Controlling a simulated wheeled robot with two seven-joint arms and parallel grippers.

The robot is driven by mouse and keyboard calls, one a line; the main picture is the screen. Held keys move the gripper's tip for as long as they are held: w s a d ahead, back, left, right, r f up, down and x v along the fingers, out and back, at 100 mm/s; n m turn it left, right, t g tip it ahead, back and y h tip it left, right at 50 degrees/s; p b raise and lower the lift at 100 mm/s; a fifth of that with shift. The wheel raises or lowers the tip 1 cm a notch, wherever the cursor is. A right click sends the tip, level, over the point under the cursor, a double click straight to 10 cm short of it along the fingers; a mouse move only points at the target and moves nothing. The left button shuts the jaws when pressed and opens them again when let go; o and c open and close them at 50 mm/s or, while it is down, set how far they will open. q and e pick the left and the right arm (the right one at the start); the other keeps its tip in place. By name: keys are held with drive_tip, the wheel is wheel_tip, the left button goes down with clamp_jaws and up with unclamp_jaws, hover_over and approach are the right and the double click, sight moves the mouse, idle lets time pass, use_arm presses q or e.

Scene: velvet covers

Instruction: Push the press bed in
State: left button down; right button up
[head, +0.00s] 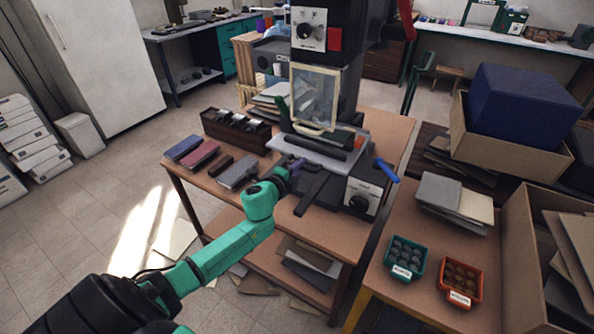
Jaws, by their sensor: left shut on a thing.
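The press (325,75) stands on a wooden table, tall and dark with a dial and a red patch on its head. Its press bed (265,141) is a light grey plate low at its front, reaching out over the tabletop. Dark bars (312,192) stick out in front of the bed toward the table's near edge. My left gripper (296,170) is at the bed's front left, shut on what seems to be the bed's front part; the fingertips are small and the exact grip is hard to see. My right gripper is not in view.
A dark divided box (236,130) and several coloured covers (200,155) lie left of the press. A control box (361,197) with a blue handle (386,170) is to its right. Teal (405,258) and orange (460,282) trays sit on the right table.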

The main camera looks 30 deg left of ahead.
use_arm(q)
drive_tip(key=shift+s+f, duration=0.25)
drive_tip(key=shift+s, duration=0.05)
drive_tip(key=shift+s+r, duration=0.2)
drive_tip(key=shift+s, duration=0.15)
drive_tip(key=c, duration=1.1)
unclamp_jaws()
drive_tip(key=shift+s+r, duration=0.1)
drive_tip(key=shift+c, duration=0.2)
drive_tip(key=o, duration=0.3)
drive_tip(key=v, duration=1.4)
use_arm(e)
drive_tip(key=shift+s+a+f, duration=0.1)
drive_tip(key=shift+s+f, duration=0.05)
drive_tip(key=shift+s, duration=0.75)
use_arm(q)
drive_tip(key=shift+d, duration=0.1)
